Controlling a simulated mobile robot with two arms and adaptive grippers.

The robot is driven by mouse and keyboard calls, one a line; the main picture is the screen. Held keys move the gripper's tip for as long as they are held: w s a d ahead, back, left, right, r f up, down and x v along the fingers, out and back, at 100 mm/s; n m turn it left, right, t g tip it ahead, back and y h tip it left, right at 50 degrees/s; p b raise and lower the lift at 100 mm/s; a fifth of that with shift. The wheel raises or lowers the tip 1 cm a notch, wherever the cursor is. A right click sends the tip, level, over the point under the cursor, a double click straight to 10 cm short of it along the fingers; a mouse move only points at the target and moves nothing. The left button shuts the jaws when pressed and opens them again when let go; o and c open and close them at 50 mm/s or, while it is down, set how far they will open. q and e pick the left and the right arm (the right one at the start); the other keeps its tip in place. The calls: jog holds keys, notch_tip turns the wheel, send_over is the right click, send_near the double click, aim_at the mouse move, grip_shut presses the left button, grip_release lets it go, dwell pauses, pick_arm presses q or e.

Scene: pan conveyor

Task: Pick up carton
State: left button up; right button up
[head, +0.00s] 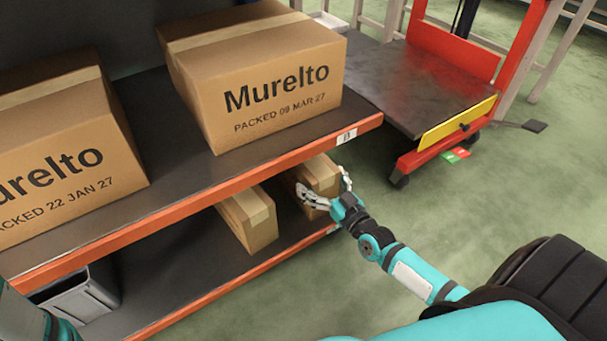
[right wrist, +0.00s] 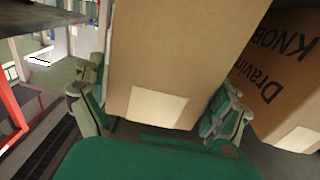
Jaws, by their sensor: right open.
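A small brown carton (head: 320,172) stands at the right end of the lower shelf. It also fills the middle of the right wrist view (right wrist: 180,60), with a pale label or tape patch on it. My right gripper (head: 325,189) is open around this carton, with fingers on its left and right sides. In the right wrist view the gripper (right wrist: 158,112) has its fingers on either side of the carton. Whether they touch it I cannot tell. The carton's far side is hidden. My left gripper is out of view; only part of my left arm shows at the lower left.
A second small carton (head: 246,218) stands just left on the lower shelf; its printing shows in the right wrist view (right wrist: 284,70). Two large Murelto cartons (head: 255,80) (head: 62,150) sit on the upper shelf. A grey bin (head: 82,298) is lower left. A red cart (head: 412,85) stands right.

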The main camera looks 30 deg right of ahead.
jog(key=c, duration=1.5)
jog(key=shift+o, duration=0.2)
jog(key=shift+r, duration=0.15)
jog(key=shift+r, duration=0.1)
